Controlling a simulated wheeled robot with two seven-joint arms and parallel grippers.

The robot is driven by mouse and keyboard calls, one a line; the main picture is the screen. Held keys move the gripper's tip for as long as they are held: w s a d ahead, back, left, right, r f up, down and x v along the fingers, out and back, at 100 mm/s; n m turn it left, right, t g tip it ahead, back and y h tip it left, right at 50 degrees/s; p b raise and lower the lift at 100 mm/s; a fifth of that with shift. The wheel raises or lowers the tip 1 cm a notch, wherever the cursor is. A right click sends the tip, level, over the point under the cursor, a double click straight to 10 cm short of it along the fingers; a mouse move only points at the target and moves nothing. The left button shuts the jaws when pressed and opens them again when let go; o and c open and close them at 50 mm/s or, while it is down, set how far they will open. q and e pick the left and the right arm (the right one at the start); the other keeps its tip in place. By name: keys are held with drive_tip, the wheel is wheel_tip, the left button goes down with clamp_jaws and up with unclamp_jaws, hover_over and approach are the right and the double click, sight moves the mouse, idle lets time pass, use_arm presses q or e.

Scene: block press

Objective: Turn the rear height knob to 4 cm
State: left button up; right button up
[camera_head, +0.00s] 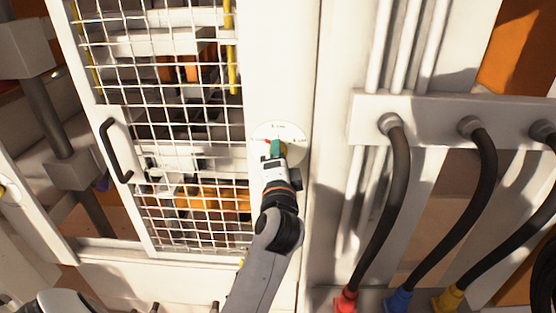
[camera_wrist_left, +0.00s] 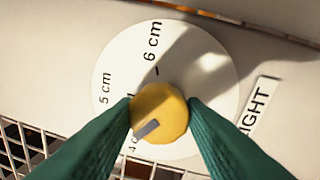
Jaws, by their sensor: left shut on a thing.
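The height knob (camera_wrist_left: 160,112) is yellow with a grey pointer mark and sits at the middle of a round white dial (camera_wrist_left: 208,75). The dial reads 6 cm, 5 cm and, partly hidden by a finger, 4 c. The pointer mark aims to the lower left, toward the 4 c label. My left gripper (camera_wrist_left: 160,115) has its green fingers closed on opposite sides of the knob. In the head view the dial (camera_head: 293,131) is on the white post right of the mesh door, with my left gripper (camera_head: 277,148) against it. My right gripper is not seen.
A mesh door (camera_head: 190,130) with a black handle (camera_head: 115,150) stands left of the dial. On the right, thick black hoses (camera_head: 388,210) run from a white manifold (camera_head: 430,120) to red, blue and yellow fittings. A label ending in IGHT (camera_wrist_left: 258,105) is beside the dial.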

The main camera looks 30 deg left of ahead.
use_arm(q)
drive_tip(key=shift+f+n, duration=0.1)
drive_tip(key=shift+n, duration=1.3)
drive_tip(key=shift+g+b, duration=0.3)
drive_tip(key=o, duration=1)
drive_tip(key=shift+n, duration=0.3)
wheel_tip(320, 180, up, 10)
drive_tip(key=shift+s, duration=0.25)
drive_tip(key=shift+w, duration=0.3)
